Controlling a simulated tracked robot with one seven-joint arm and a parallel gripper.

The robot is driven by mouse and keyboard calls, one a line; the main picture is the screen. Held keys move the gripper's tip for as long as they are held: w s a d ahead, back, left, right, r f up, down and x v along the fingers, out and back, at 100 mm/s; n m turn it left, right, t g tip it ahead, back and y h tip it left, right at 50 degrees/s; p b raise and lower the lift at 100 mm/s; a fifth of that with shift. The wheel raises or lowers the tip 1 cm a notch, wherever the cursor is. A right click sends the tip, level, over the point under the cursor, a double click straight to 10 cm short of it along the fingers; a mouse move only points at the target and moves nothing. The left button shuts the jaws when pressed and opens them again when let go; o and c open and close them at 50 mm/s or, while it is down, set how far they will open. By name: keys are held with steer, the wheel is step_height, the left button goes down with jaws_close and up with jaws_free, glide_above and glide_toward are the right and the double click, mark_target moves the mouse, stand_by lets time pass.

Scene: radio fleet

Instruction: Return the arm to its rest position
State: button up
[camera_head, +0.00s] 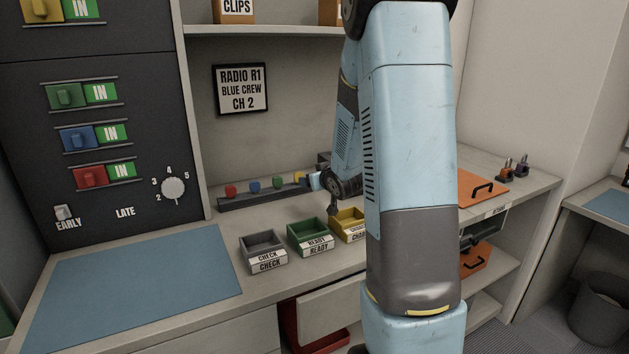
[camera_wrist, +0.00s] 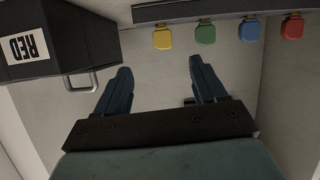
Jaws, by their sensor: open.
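My arm rises in front of the desk in the head view, with its light blue and grey links covering much of the centre right. My gripper (camera_wrist: 158,85) shows in the wrist view with its two dark fingers spread apart and nothing between them. It is over the pale counter surface, near a dark strip (camera_wrist: 205,10) with yellow, green, blue and red tabs.
Grey CHECK (camera_head: 263,247), green READY (camera_head: 310,236) and yellow (camera_head: 348,224) trays stand on the counter. A black box marked RED (camera_wrist: 55,40) with a handle is close to the left finger. A blue mat (camera_head: 135,280) lies clear at left. A shelf (camera_head: 265,29) is above.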

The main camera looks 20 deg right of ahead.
steer(key=shift+a, duration=0.1)
steer(key=s+a+r+g+h, duration=0.1)
steer(key=s+a+r+g, duration=0.15)
steer(key=s+r, duration=0.4)
steer(key=s+a+r+g, duration=0.1)
steer(key=s+a, duration=0.3)
steer(key=s, duration=0.5)
steer(key=s+a+r+g, duration=0.2)
steer(key=s+a+r, duration=0.1)
steer(key=s, duration=0.7)
steer(key=s+a+r+g+y, duration=0.1)
steer(key=s+a+r, duration=0.3)
steer(key=s, duration=0.6)
steer(key=shift+s+a+m+g, duration=0.25)
steer(key=shift+a+m+g, duration=0.1)
steer(key=shift+g, duration=0.4)
